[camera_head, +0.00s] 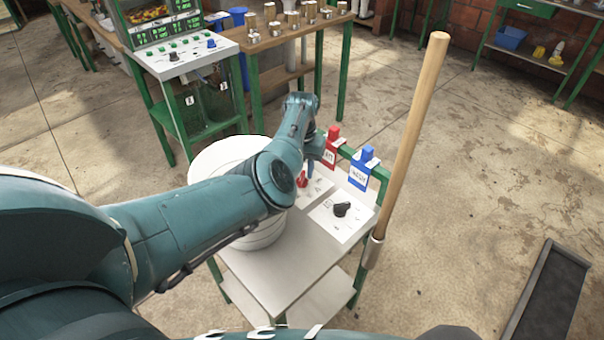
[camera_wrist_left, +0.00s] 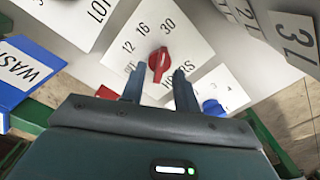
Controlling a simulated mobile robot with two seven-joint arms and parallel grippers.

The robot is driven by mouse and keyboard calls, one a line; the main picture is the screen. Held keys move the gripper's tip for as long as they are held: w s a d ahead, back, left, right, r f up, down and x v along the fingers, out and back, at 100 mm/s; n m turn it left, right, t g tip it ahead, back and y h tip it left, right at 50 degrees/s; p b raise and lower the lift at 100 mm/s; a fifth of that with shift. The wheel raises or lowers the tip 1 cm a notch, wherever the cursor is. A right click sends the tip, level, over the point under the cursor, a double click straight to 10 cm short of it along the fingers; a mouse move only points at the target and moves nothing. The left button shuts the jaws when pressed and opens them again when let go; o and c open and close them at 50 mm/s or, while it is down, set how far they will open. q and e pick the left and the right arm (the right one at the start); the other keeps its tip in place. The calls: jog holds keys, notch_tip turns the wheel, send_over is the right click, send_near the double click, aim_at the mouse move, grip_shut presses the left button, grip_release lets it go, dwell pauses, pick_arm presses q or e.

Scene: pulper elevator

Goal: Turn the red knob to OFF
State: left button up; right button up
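The red knob (camera_head: 302,180) sits on a white dial panel on the small table in the head view. In the left wrist view the red knob (camera_wrist_left: 158,62) stands on a panel (camera_wrist_left: 190,38) marked 12, 16, 30 and, partly hidden, HOURS. My right gripper is not in view.
A black knob (camera_head: 342,209) is on a neighbouring panel. A blue knob (camera_wrist_left: 213,106) is close to the right finger. Red (camera_head: 331,147) and blue (camera_head: 362,169) tags stand behind. A white round container (camera_head: 225,155) is left, and a wooden pole (camera_head: 410,140) stands right.

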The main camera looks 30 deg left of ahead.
pick_arm(q)
jog(key=shift+f, duration=0.85)
jog(key=shift+c, duration=0.3)
grip_shut()
